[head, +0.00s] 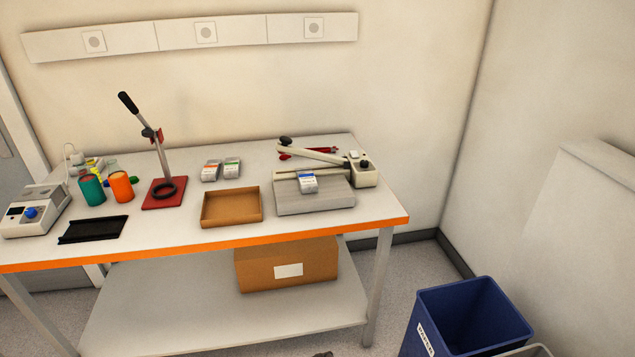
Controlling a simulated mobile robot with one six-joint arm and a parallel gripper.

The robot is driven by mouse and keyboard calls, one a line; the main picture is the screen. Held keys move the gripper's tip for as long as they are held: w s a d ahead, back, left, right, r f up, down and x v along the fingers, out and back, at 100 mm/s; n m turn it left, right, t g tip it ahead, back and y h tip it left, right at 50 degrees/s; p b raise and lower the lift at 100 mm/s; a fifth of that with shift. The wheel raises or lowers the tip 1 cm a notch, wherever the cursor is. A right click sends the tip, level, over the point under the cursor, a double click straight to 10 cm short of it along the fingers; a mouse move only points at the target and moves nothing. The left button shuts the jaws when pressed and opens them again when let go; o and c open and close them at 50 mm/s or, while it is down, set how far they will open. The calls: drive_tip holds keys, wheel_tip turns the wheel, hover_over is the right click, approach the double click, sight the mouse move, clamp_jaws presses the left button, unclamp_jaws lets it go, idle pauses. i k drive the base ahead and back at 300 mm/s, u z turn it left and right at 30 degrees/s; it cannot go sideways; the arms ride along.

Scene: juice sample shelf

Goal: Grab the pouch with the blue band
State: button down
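The pouch with the blue band (307,183) is small and white-grey. It lies on the grey bed of the sealer (325,201) at the right of the table, below the sealer's lever arm. Two similar pouches lie side by side left of it, one with an orange band (210,171) and one with a green band (232,168). I cannot make out my gripper; only a small dark shape shows at the bottom edge, and I cannot tell what it is.
An open cardboard tray (231,221) sits left of the sealer. A lever press (164,192), an orange can (121,187), a green can (92,189) and a black rack (93,229) stand further left. A blue bin (468,318) stands on the floor at right.

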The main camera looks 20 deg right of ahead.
sight(307, 181)
drive_tip(key=u, duration=0.1)
drive_tip(key=i, duration=0.95)
drive_tip(key=z, duration=4.5)
drive_tip(key=i, duration=0.1)
drive_tip(key=u, duration=2.95)
